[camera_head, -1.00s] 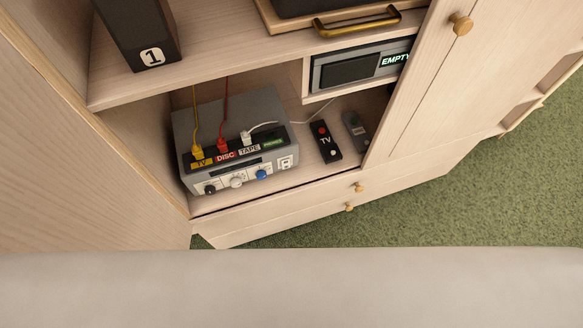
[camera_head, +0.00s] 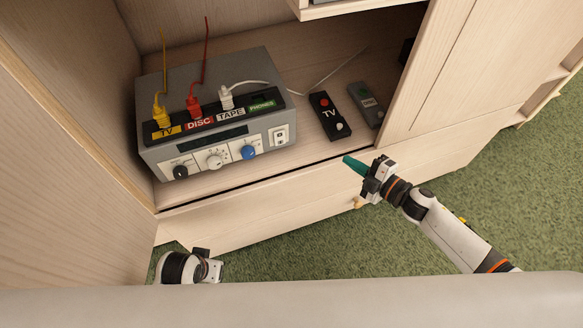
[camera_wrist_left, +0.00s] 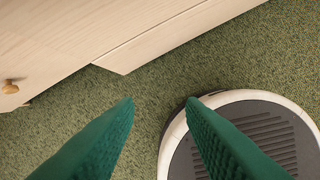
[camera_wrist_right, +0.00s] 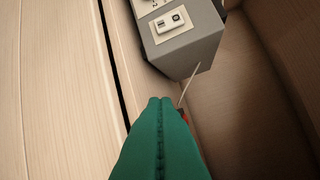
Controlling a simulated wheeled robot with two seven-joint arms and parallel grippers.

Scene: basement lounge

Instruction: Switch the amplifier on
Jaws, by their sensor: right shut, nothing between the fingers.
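The amplifier (camera_head: 165,83) is a grey box on the cabinet's lower shelf. Its front has a black knob (camera_head: 181,171), a white knob (camera_head: 215,161), a blue knob (camera_head: 248,153) and a white switch plate (camera_head: 280,136) at the right end. The plate also shows in the right wrist view (camera_wrist_right: 168,22). The front display (camera_head: 212,140) looks dark. My right gripper (camera_head: 352,163) is shut and empty, with green fingers pointing toward the shelf, right of the amplifier and apart from it. My left gripper (camera_wrist_left: 160,101) is open and empty, low over the carpet.
Yellow, red and white plugs (camera_head: 194,107) stand in the amplifier's top. A TV remote (camera_head: 328,115) and a DISC remote (camera_head: 367,101) lie to its right. The cabinet side wall (camera_head: 75,100) bounds the left. Drawer knobs (camera_head: 358,202) stick out below the shelf.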

